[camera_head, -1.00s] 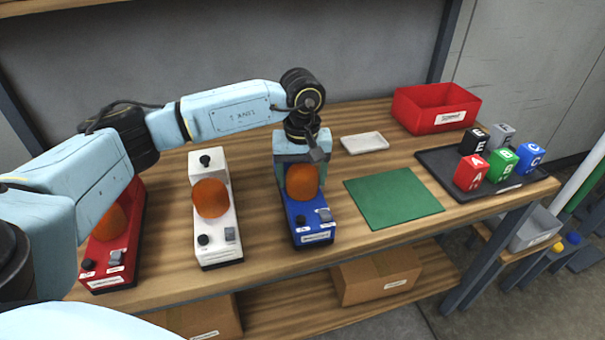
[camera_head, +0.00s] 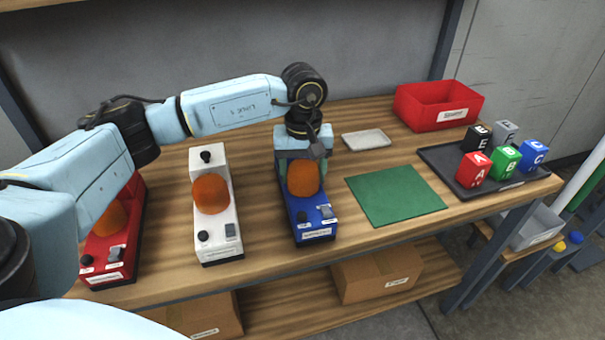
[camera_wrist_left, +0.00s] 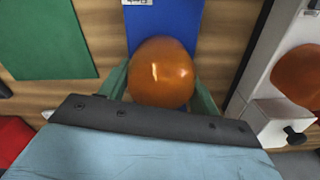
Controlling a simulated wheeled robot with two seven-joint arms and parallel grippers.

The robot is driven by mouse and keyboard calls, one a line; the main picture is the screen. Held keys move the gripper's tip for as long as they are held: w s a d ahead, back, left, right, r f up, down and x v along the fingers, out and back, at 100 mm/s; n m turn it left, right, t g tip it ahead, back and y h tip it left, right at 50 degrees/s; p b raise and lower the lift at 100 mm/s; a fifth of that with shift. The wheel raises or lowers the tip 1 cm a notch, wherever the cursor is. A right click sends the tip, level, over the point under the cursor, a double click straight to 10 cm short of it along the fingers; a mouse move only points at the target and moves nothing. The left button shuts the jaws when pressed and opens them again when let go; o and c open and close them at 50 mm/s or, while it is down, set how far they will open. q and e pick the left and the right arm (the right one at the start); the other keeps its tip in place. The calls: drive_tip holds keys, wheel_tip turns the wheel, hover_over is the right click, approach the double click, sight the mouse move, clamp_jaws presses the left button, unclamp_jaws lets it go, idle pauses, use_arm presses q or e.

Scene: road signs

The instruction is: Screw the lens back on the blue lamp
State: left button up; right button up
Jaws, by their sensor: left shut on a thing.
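The blue lamp (camera_head: 312,218) stands on the bench between the white lamp and the green mat. Its orange lens (camera_head: 303,179) is at the lamp's top middle. My left gripper (camera_head: 298,160) is over the blue lamp, behind the lens in the head view. In the left wrist view the lens (camera_wrist_left: 161,73) sits between the two green fingers, in front of the blue body (camera_wrist_left: 165,22). The gripper is shut on the lens. The lens's lower edge is hidden, so I cannot tell whether it is fully seated. My right gripper is not in view.
The white lamp (camera_head: 218,239) and red lamp (camera_head: 103,264) stand to the left, each with an orange lens.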

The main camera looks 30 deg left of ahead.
use_arm(q)
drive_tip(key=shift+m, duration=0.8)
drive_tip(key=shift+w+d+m+b, duration=0.1)
drive_tip(key=shift+m+b, duration=0.3)
drive_tip(key=o, duration=0.6)
drive_tip(key=shift+m, duration=0.5)
drive_tip(key=o, duration=0.5)
drive_tip(key=shift+o, duration=0.2)
